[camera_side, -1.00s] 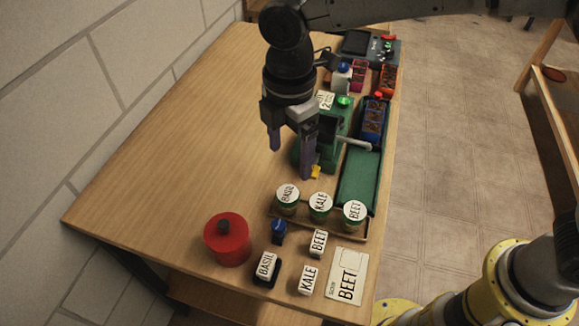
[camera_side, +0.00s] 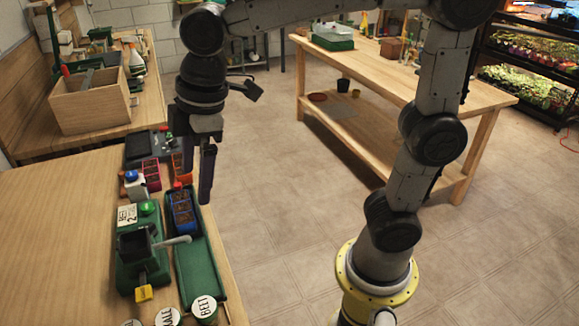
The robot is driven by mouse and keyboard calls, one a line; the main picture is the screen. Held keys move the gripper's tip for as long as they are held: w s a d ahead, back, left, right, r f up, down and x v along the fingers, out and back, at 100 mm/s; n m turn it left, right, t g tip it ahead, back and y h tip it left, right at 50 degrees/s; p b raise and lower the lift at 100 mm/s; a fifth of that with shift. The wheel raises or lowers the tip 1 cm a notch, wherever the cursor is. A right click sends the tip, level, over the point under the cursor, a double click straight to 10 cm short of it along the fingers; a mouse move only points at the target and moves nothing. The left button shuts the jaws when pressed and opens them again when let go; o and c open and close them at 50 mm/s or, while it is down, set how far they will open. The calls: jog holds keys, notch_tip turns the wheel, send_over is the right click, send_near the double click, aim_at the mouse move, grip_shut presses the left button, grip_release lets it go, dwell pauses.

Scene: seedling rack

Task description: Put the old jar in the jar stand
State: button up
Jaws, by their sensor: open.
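Three jars with labelled white lids show at the bottom edge: the jar marked BEET (camera_side: 204,308), the jar marked KALE (camera_side: 168,317) and, barely in frame, a third lid (camera_side: 132,323). I cannot tell which, if any, is the old jar. The jar stand cannot be made out; the area around the jars is mostly cut off. My gripper (camera_side: 194,183) is open and empty, fingers pointing down, raised near the bench's right edge. It appears above the blue tray of pots (camera_side: 182,213), well away from the jars.
A green device (camera_side: 130,265) with a pale lever and yellow tab stands left of a long green tray (camera_side: 200,277). A blue-capped white bottle (camera_side: 135,187) and small pots stand behind. The bench's left side (camera_side: 50,240) is clear.

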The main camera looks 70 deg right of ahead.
jog(key=s+d+f+m+t+h, duration=0.1)
jog(key=s+d+f+m+t, duration=0.2)
jog(key=s+d+m, duration=0.7)
jog(key=s+d, duration=0.2)
jog(key=s, duration=0.2)
jog(key=shift+s+f+m, duration=0.2)
jog(key=shift+f+m, duration=0.15)
jog(key=shift+m, duration=0.05)
